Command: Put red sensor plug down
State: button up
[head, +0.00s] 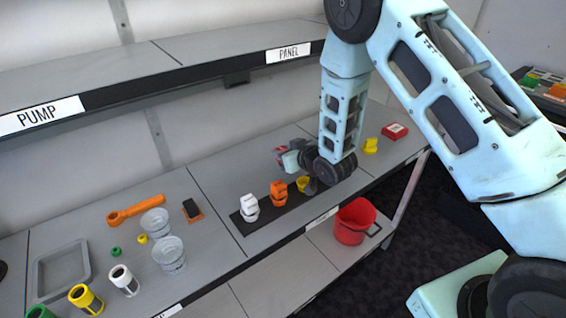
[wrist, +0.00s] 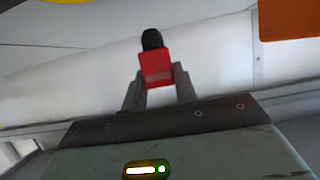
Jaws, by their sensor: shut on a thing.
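The red sensor plug (wrist: 156,68) sits between the two fingers of my gripper (wrist: 158,84) in the wrist view, with its black end pointing away from the gripper. In the head view my gripper (head: 284,155) is over the back part of the grey shelf (head: 215,165), behind a dark strip (head: 262,214). A small red part of the plug (head: 279,151) shows there at the gripper's end. The gripper is shut on the plug. I cannot tell whether the plug touches the shelf.
White (head: 249,208), orange (head: 279,193) and yellow (head: 303,183) fittings stand on the strip, close to my gripper. A yellow part (head: 370,146) and a red box (head: 395,131) lie to the right. A red bucket (head: 355,222) stands lower. The upper shelf (head: 185,68) overhangs behind.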

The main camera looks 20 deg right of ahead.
jog(key=shift+f+p, duration=0.4)
jog(key=shift+f, duration=1.75)
jog(key=shift+f, duration=0.15)
jog(key=o, duration=1)
jog(key=shift+c, duration=0.2)
